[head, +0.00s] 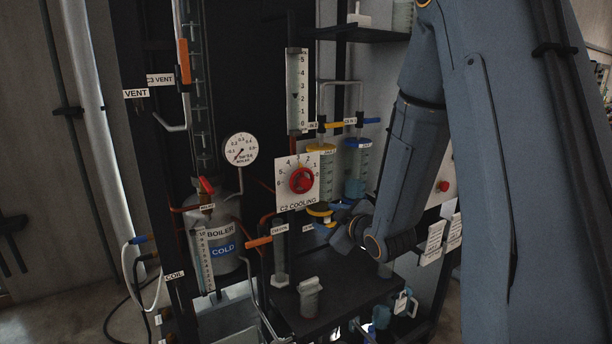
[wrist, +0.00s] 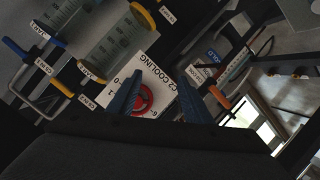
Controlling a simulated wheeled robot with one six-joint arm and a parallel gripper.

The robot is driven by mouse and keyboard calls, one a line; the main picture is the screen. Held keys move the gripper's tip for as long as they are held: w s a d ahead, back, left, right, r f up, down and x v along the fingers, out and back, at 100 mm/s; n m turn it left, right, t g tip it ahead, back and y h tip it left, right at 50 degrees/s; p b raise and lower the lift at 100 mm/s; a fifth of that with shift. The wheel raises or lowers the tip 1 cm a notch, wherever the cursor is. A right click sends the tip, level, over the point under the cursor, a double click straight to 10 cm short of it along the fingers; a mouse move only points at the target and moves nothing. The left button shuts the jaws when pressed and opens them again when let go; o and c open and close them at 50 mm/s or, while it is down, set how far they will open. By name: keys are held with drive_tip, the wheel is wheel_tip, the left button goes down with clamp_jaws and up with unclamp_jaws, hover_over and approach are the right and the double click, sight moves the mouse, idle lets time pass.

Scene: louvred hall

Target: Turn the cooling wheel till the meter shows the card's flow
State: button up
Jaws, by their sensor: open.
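The red cooling wheel (head: 301,180) sits on a white numbered plate (head: 291,203) marked C2 COOLING. The wheel also shows in the wrist view (wrist: 144,99). Above it is the upright flow meter (head: 297,92), a pale scale from 0 to 5, with a small dark marker near 2. White printed cards (head: 434,243) hang at the right; their writing is too small to read. My gripper (head: 342,234) is low and right of the wheel in the head view. In the wrist view its open fingers (wrist: 160,92) appear either side of the wheel; contact cannot be told.
Glass cylinders with yellow (head: 322,148) and blue (head: 358,143) caps are close on the right. A dark shelf (head: 340,300) with a grey fitting is below.

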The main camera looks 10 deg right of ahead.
sight(307, 184)
wheel_tip(307, 184, up, 6)
drive_tip(key=n+t+y+p, duration=0.1)
drive_tip(key=n+t+y, duration=0.2)
drive_tip(key=shift+x, duration=4.5)
drive_tip(key=shift+w+a+r+b, duration=0.1)
drive_tip(key=shift+a+r+b, duration=0.1)
drive_tip(key=shift+b, duration=0.15)
